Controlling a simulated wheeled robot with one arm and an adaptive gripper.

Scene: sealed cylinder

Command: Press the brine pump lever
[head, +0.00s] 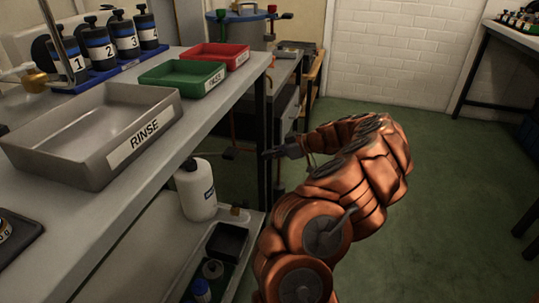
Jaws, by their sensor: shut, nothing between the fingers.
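My gripper (268,154) is at the end of my copper-coloured arm, shut and empty. It points left, beside the dark front leg of the left bench, below the bench top's height. A white bottle (196,190) with a dark label stands on the lower shelf, to the left of and below my gripper. A thin dark bar (222,153) extends from near the bottle's top toward my gripper. It may be the brine pump lever, but I cannot tell for certain. A gap shows between the bar and my fingertips in the picture; the depth between them is unclear.
A grey RINSE tray (80,160), a green tray (183,76) and a red tray (215,55) sit on the bench top (222,110). Numbered dark bottles (97,44) stand behind. A small black tray (227,242) is on the lower shelf. Green floor (450,190) is clear at right.

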